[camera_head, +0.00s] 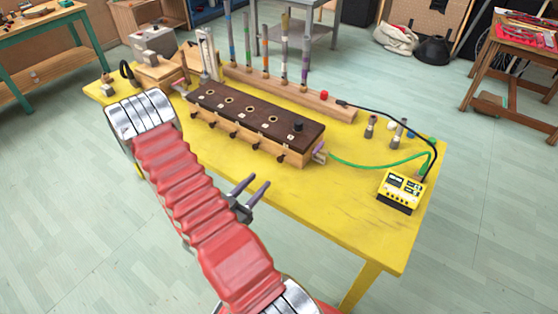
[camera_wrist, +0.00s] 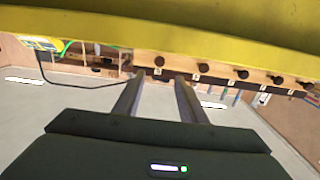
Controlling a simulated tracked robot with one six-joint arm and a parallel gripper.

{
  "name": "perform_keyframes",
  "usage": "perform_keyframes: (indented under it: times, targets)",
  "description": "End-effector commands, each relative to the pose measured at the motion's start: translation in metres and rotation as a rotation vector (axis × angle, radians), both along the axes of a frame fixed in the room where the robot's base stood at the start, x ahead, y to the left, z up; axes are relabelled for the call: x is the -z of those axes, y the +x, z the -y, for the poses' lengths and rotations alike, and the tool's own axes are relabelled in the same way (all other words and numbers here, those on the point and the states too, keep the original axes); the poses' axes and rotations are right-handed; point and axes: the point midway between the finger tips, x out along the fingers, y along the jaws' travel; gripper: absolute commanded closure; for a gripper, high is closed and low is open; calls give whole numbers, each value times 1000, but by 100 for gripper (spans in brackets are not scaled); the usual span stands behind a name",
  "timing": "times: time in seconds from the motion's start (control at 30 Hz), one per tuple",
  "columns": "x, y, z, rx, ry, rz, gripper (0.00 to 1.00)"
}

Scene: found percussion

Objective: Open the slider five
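A long wooden box (camera_head: 228,130) with a dark top stands on the yellow table. Several dark slider knobs stick out along its front side, the right-end one (camera_head: 280,158) among them. The number labels are too small to read, so I cannot tell for sure which is slider five. My gripper (camera_head: 259,183) is in front of the table edge, apart from the box, its two fingers spread and empty. In the wrist view, my gripper (camera_wrist: 158,78) has the leftmost knob (camera_wrist: 159,60) lined up between its fingertips, beyond them. The other knobs (camera_wrist: 242,74) run off to the right.
The yellow table (camera_head: 350,215) has a bare front right area. A yellow device (camera_head: 401,190) with green and black cables sits at its right. A wooden rack (camera_head: 290,92) of upright coloured rods is behind the box. Wooden blocks (camera_head: 165,75) stand at the back left.

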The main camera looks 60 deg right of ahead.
Motion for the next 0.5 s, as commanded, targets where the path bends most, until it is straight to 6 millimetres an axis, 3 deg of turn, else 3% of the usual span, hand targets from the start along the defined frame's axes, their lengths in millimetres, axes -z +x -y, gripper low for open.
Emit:
perform_keyframes:
  times: [0.5]
  targets:
    - [0,-8,46,3,0,2,62]
